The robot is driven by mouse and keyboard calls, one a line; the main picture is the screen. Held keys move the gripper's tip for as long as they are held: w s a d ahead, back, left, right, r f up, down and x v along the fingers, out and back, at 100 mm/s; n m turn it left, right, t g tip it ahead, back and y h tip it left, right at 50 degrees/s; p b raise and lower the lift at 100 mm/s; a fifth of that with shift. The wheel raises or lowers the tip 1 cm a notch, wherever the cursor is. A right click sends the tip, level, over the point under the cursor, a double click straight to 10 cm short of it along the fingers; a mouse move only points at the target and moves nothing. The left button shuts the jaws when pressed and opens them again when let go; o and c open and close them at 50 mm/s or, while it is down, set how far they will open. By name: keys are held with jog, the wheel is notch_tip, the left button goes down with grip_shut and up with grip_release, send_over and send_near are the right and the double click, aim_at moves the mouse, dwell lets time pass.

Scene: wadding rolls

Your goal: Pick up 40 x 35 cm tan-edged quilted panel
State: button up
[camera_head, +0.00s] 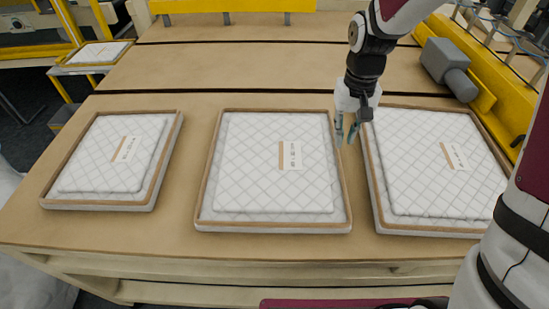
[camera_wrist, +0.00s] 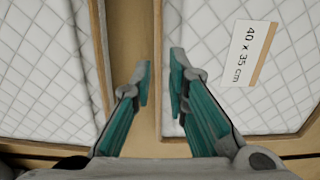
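The panel labelled "40 x 35 cm" shows in the wrist view (camera_wrist: 290,90), white and quilted with a tan edge. It appears to be the middle panel (camera_head: 255,185) in the head view, lying flat on the table; only there is it seen whole. My gripper (camera_head: 346,135) hangs near that panel's far right corner, by the gap to the right panel. In the wrist view my gripper (camera_wrist: 163,85) is open and empty, its fingers either side of the panel's tan edge in the picture. I cannot tell whether they touch it.
A smaller quilted panel (camera_head: 115,155) lies on the left, and another (camera_head: 440,170) close on the right, leaving a narrow gap. The wooden table (camera_head: 240,70) is clear behind them. A yellow machine with a grey motor (camera_head: 447,65) stands at the right. Another panel (camera_head: 98,53) lies far left.

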aim_at(339, 157)
jog(key=shift+w+d+f, duration=0.1)
jog(key=shift+w+f, duration=0.05)
jog(key=shift+f, duration=3.65)
grip_shut()
jog(key=shift+r, duration=0.1)
